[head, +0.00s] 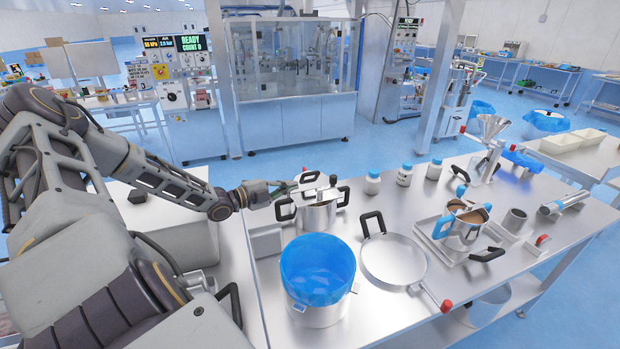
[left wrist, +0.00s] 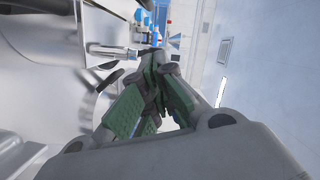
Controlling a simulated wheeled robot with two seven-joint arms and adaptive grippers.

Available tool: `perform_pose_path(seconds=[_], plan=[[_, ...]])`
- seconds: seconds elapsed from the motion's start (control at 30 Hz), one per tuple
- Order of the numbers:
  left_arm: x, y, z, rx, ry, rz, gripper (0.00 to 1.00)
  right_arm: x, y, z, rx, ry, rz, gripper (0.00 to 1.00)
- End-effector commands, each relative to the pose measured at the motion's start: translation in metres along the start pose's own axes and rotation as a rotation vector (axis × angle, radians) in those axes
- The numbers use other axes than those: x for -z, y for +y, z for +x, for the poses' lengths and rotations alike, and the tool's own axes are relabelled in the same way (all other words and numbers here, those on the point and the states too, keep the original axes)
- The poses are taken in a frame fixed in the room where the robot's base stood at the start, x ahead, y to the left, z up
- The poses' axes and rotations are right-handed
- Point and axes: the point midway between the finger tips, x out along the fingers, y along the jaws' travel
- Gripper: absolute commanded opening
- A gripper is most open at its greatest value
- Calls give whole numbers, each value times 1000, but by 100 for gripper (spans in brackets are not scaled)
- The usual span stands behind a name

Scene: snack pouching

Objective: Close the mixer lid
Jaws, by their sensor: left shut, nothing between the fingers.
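A steel pot with black handles (head: 317,217), which looks like the mixer, stands at the back left of the steel table. Its top is partly covered by my left gripper (head: 308,180). I cannot make out clearly whether its lid is open or down. The left gripper reaches in from the left just above the pot's rim, and I cannot tell whether it touches it. In the left wrist view the green-padded fingers (left wrist: 155,95) are together and empty. My right gripper is not in view.
A blue-lined bin (head: 318,309) stands in front of the pot. A round flat pan (head: 394,262) lies to its right. A second pot with blue handles (head: 459,236) stands further right. White bottles (head: 404,176) line the back. Some bare table lies between them.

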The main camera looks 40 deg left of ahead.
Motion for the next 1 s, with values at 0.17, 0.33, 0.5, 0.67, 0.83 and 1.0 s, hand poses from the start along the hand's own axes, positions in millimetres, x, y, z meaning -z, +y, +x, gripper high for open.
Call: perform_pose_path(seconds=[0.17, 0.33, 0.5, 0.67, 0.83, 1.0], plan=[[0, 0, 5, 1, 2, 0, 0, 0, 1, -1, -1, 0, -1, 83], [0, 0, 16, 1, 2, -1, 0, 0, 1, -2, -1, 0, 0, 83], [1, 0, 30, 2, 2, -2, 0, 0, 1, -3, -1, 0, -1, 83], [0, 0, 44, 2, 2, -1, 0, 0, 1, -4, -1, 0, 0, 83], [0, 0, 57, 1, 1, -1, 0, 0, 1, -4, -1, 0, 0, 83], [0, 0, 69, 0, 2, -1, 0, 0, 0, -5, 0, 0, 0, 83]])
